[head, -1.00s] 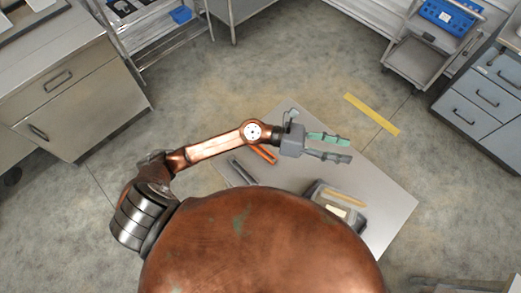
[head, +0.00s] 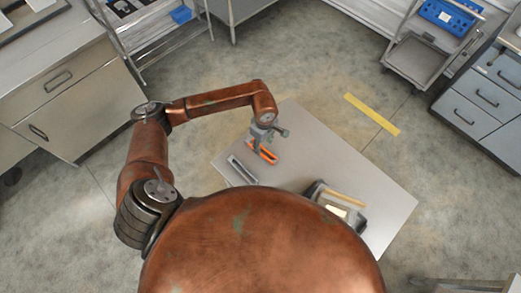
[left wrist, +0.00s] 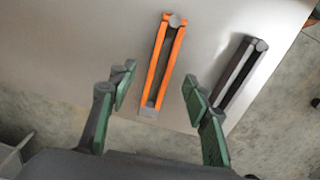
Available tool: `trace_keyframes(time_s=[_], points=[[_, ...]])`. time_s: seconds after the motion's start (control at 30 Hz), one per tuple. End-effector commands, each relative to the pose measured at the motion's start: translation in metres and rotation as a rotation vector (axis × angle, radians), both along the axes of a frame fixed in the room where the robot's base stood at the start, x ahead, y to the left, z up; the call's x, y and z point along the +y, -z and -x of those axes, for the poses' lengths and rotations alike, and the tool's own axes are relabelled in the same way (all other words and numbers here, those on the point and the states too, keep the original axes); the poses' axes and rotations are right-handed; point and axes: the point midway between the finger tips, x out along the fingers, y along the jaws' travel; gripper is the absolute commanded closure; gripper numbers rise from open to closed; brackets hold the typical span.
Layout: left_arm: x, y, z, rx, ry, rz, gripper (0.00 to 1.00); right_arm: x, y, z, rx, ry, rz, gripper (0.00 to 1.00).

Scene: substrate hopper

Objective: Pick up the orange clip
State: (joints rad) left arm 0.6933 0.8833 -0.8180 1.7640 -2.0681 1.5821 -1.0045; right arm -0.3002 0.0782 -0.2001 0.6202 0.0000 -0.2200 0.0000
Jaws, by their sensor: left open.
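The orange clip (head: 264,152) is a long, narrow orange frame lying on the grey table (head: 300,125). In the left wrist view the orange clip (left wrist: 157,75) lies ahead of and between the two green-padded fingers. My left gripper (head: 268,137) points down over the clip in the head view, hiding part of it. The left gripper (left wrist: 160,92) is open and empty in the left wrist view, and no finger visibly touches the clip. My right gripper is in neither view.
A dark grey clip (head: 242,169) lies beside the orange one; the left wrist view shows this grey clip (left wrist: 240,72) to the right. A dark tray (head: 318,190) with a yellowish bar stands farther right on the table.

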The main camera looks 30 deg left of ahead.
Motion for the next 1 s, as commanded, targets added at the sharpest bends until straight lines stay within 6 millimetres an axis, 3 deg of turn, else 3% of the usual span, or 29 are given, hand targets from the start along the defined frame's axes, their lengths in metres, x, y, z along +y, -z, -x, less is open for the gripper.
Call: trace_keyframes(time_s=[0.33,0.6,1.0], points=[[0.006,0.044,0.001,0.003,0.000,0.004,0.55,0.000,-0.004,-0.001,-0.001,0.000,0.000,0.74],[0.007,0.049,0.000,0.000,0.000,0.003,0.55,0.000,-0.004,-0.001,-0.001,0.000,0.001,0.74],[0.006,0.049,0.000,0.000,0.000,0.004,0.83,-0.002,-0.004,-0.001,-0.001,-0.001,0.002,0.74]])
